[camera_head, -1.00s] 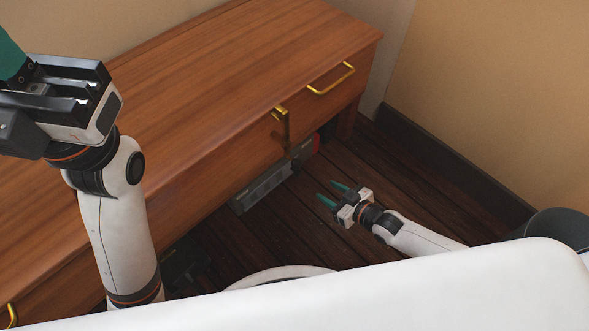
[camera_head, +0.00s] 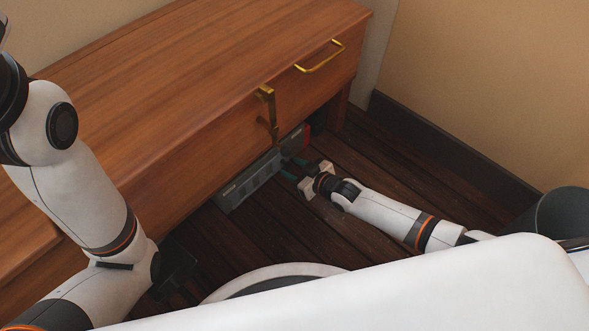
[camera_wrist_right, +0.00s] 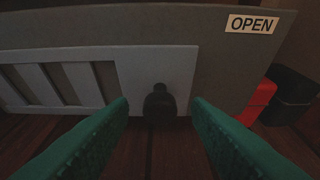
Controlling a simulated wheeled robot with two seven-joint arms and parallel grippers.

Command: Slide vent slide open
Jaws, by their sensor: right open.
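The vent (camera_head: 248,181) is a grey panel low under the wooden cabinet, near the floor. In the right wrist view its slatted part (camera_wrist_right: 50,85) is at the left, and a light grey slide plate (camera_wrist_right: 165,72) with a dark knob (camera_wrist_right: 160,104) is in the middle. An OPEN label (camera_wrist_right: 252,23) sits at upper right on the panel. My right gripper (camera_head: 289,168) is open, its green fingers (camera_wrist_right: 160,118) on either side of the knob; I cannot tell whether they touch it. My left gripper is out of view; only its arm shows at the left.
The wooden cabinet (camera_head: 190,90) overhangs the vent. Brass handles (camera_head: 320,58) stick out from its front. A red object (camera_wrist_right: 262,102) and a dark object (camera_wrist_right: 290,95) stand right of the panel. Dark plank floor (camera_head: 390,165) is free to the right.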

